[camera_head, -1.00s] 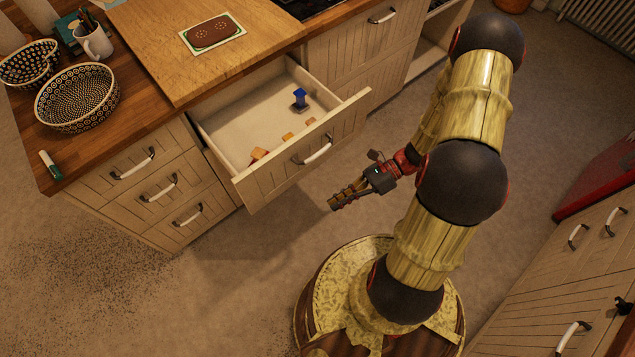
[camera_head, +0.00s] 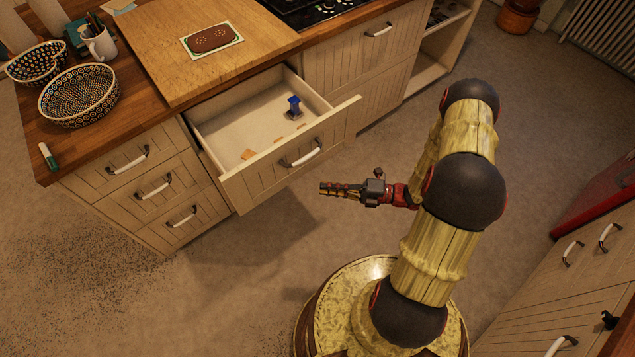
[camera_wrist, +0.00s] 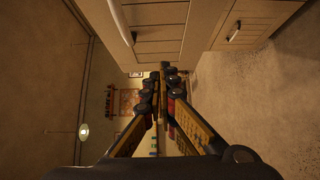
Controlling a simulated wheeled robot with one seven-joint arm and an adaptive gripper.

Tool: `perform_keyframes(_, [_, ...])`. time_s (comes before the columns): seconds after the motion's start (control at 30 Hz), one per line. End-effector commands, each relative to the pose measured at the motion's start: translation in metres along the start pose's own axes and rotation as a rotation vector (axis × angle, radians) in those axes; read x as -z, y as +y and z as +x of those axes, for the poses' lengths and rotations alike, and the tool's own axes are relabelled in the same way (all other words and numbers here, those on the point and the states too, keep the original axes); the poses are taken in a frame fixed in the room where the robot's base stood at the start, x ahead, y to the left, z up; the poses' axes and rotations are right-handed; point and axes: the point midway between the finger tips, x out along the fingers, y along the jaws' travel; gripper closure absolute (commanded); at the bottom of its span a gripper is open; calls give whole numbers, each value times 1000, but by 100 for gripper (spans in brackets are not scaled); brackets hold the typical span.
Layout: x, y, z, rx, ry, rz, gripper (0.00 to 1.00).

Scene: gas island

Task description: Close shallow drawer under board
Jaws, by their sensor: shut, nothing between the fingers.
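The shallow drawer (camera_head: 285,172) stands pulled open under the wooden board (camera_head: 205,62) in the head view. A blue item (camera_head: 294,107) stands inside it, and small orange pieces lie near its front. Its front carries a white bar handle (camera_head: 302,153). My gripper (camera_head: 322,188) is shut and empty, in front of the drawer, to the right of its front's lower part and apart from it. In the wrist view my gripper's fingers (camera_wrist: 163,78) meet at the tips, with cabinet fronts (camera_wrist: 155,30) above them.
Closed drawers (camera_head: 140,160) lie left of the open one. Two patterned bowls (camera_head: 78,95) and a mug (camera_head: 100,43) stand on the counter. A stove (camera_head: 310,8) is at the top. The floor (camera_head: 265,255) around my base is clear. A second cabinet (camera_head: 575,265) stands at the right.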

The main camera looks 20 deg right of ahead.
Motion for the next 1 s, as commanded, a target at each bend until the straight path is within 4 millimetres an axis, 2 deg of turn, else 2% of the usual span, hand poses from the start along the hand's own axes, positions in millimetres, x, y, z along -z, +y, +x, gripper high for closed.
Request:
perform_keyframes(0.5, [-1,-2,91,1,6,-5,100])
perform_keyframes(0.7, [-20,-2,108,1,4,-5,100])
perform_keyframes(1.0, [-27,0,114,1,2,-3,100])
